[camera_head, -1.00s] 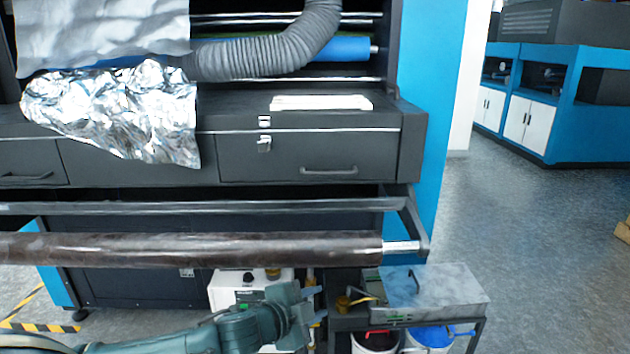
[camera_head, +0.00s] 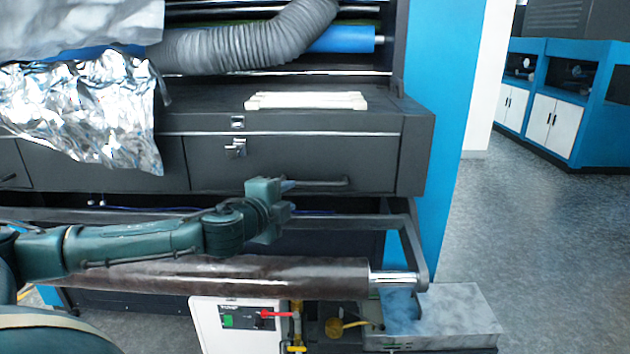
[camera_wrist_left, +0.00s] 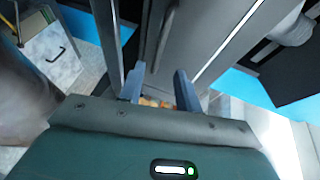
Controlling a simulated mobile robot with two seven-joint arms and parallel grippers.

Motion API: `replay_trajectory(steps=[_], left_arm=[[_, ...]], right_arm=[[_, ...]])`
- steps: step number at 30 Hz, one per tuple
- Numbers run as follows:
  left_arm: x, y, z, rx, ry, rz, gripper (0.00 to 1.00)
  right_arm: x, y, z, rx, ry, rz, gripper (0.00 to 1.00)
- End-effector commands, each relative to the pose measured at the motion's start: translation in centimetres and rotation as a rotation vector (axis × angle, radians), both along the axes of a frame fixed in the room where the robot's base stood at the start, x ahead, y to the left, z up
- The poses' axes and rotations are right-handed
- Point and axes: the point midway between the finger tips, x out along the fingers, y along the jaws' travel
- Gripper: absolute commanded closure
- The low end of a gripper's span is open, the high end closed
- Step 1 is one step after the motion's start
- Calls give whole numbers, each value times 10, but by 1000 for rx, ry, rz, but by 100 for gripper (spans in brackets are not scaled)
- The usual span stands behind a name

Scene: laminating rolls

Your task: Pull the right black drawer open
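The right black drawer (camera_head: 290,158) is shut in the dark machine front, with a metal latch (camera_head: 236,148) at its upper left. Its bar handle (camera_head: 328,183) is low on the right part of its face, the left end near my gripper. My left gripper (camera_head: 289,196) is just left of the handle and in front of the drawer's lower edge. In the left wrist view its two fingers (camera_wrist_left: 158,86) are apart with nothing between them. The handle (camera_wrist_left: 160,40) lies ahead of them there, against the drawer face (camera_wrist_left: 195,30). My right gripper is not in view.
A long dark roller (camera_head: 220,272) on a frame (camera_head: 350,221) runs below the drawer, close under my left arm. Crumpled silver foil (camera_head: 90,110) hangs at the left. A white tray-like piece (camera_head: 305,101) lies on top. Open floor is at the right.

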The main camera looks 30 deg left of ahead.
Motion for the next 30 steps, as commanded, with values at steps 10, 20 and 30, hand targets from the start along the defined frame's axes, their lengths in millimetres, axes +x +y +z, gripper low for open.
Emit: replay_trajectory(steps=[10,20,30], left_arm=[[64,9,-9,-3,-1,2,66],[109,16,-20,0,1,-1,66],[119,17,-23,0,1,-2,66]], right_arm=[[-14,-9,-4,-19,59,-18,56],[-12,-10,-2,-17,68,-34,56],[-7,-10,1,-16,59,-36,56]])
